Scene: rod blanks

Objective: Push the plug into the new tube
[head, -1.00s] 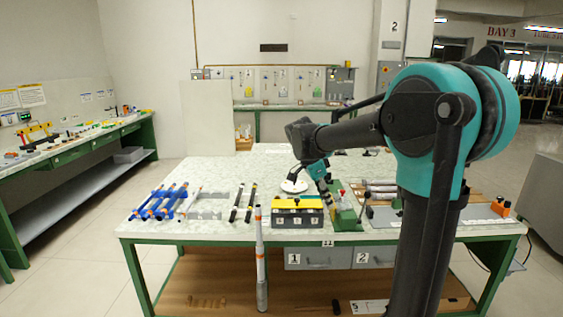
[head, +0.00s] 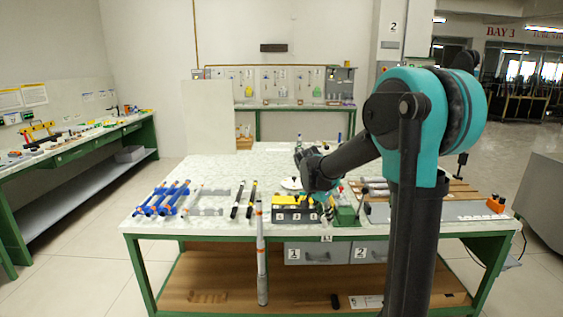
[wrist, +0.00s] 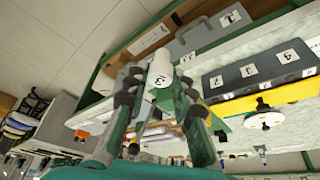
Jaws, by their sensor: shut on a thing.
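In the wrist view my gripper (wrist: 158,88) is shut on a white cylindrical piece (wrist: 161,68) with a dark marking on its side. I cannot tell whether this piece is the plug or a tube. In the head view the gripper hangs over the table near the black and yellow box (head: 296,214), and the held piece is hidden or too small to make out.
The numbered box also shows in the wrist view (wrist: 262,72). A green block (head: 346,215) stands right of it. Dark rods (head: 250,200) lie to its left. Grey drawers (head: 306,255) hang under the table (head: 230,165). The table's back is mostly clear.

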